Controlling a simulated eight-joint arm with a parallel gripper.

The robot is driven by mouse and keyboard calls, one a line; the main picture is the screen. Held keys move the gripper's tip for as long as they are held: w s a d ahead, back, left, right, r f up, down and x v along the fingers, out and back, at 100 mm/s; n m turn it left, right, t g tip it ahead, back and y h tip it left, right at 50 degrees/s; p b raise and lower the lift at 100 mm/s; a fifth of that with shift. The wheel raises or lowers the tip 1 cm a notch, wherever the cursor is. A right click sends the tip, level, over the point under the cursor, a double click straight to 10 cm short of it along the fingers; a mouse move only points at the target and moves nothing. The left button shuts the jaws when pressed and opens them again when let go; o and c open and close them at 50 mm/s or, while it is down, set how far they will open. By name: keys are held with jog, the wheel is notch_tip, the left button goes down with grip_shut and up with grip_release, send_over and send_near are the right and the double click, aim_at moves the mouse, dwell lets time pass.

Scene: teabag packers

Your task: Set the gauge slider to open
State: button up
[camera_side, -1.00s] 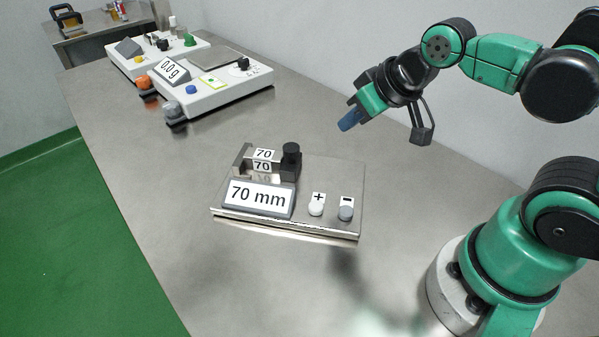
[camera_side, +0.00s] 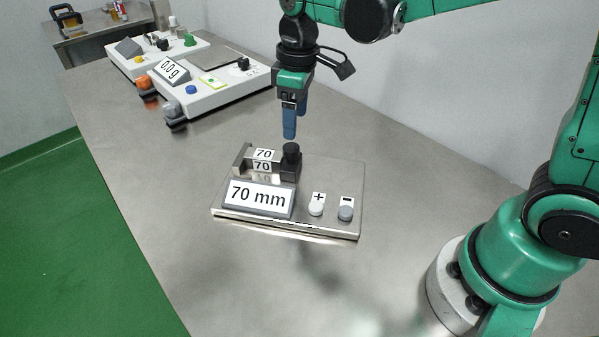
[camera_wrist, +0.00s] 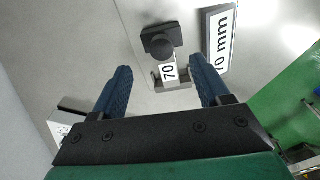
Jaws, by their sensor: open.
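The gauge (camera_side: 335,178) is a flat metal plate on the table. Its black slider with a round knob (camera_side: 291,160) stands at the right of a small block marked 70, with a metal end stop (camera_side: 243,160) at the left. The gauge's display (camera_side: 258,198) reads 70 mm. My gripper (camera_side: 289,136) points down just above the knob, apart from it, and is empty. In the wrist view my gripper (camera_wrist: 160,88) has its two blue fingers spread wide. The knob (camera_wrist: 162,46) shows between and beyond them, with the display (camera_wrist: 219,40) at the right.
A white plus button (camera_side: 316,208) and a grey minus button (camera_side: 345,212) sit on the gauge's front right. A white scale reading 0.0 g (camera_side: 210,90) and another white device (camera_side: 150,55) stand behind at the left. The table around the gauge is clear.

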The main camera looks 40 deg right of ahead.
aim_at(291, 146)
jog(key=shift+w+a+f+n+g, duration=0.2)
jog(key=shift+w+f+n+g, duration=0.1)
jog(key=shift+w+f, duration=0.15)
jog(key=shift+f, duration=2.8)
grip_shut()
